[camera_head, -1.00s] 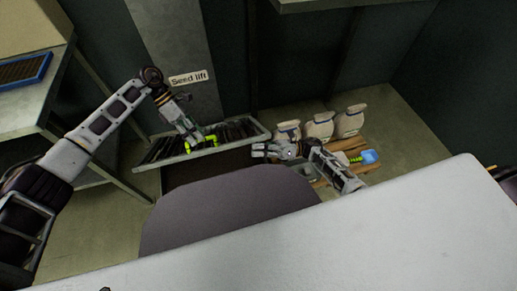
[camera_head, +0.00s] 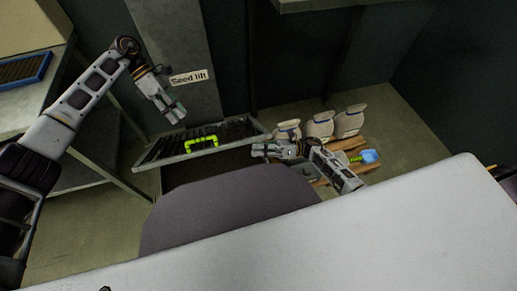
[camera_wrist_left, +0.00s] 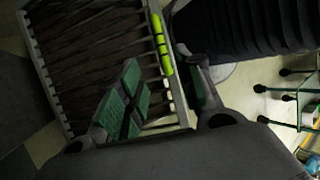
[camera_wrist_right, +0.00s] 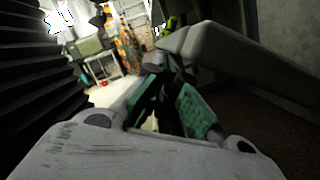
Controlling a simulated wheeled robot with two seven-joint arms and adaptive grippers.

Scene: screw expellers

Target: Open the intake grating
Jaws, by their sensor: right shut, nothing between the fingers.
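The intake grating (camera_head: 165,152) is a dark barred panel in a light frame, below the "Seed lift" sign. It lies across the top of a dark box, and I cannot tell whether it is slightly raised. Its yellow-green handle (camera_head: 203,141) stands free. My left gripper (camera_head: 174,115) is open and empty, above and left of the handle. The left wrist view shows the handle (camera_wrist_left: 161,45) and grating bars (camera_wrist_left: 95,50) beyond the open fingers (camera_wrist_left: 165,100). My right gripper (camera_head: 257,150) is shut and empty beside the grating's right end. In the right wrist view its fingers (camera_wrist_right: 170,105) are near a grey edge (camera_wrist_right: 240,60).
Several white sacks (camera_head: 320,125) stand at the back right on a wooden pallet (camera_head: 345,160). A blue object (camera_head: 369,156) lies there. A metal table (camera_head: 85,100) stands at left. A rounded grey surface (camera_head: 230,205) and a large white surface (camera_head: 370,225) fill the foreground.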

